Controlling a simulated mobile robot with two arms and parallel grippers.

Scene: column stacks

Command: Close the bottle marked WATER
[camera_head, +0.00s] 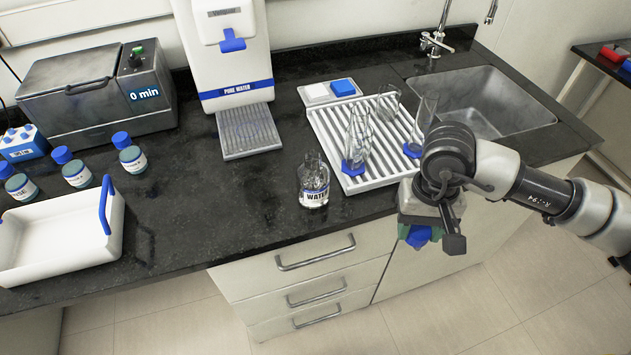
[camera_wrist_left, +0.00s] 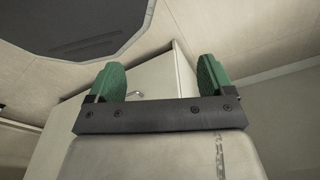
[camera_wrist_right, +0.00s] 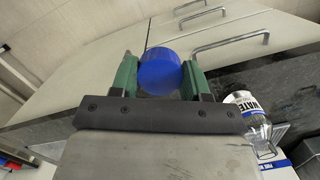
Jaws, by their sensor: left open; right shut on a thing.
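The clear bottle marked WATER (camera_head: 314,183) stands upright on the dark counter near its front edge, with its mouth uncovered. It also shows at the right of the right wrist view (camera_wrist_right: 250,112). My right gripper (camera_head: 418,236) is shut on a blue cap (camera_wrist_right: 160,72). It holds the cap in front of the counter's front edge, to the right of the bottle and apart from it. In the head view the cap is partly hidden by the gripper. My left gripper (camera_wrist_left: 160,82) is open and empty in the left wrist view and is out of the head view.
A white drying rack (camera_head: 378,170) with glassware stands just right of the bottle. A PURE WATER dispenser (camera_head: 228,60) is behind it. A white tray (camera_head: 60,245) and several blue-capped bottles are at the left. Counter between the tray and the WATER bottle is clear.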

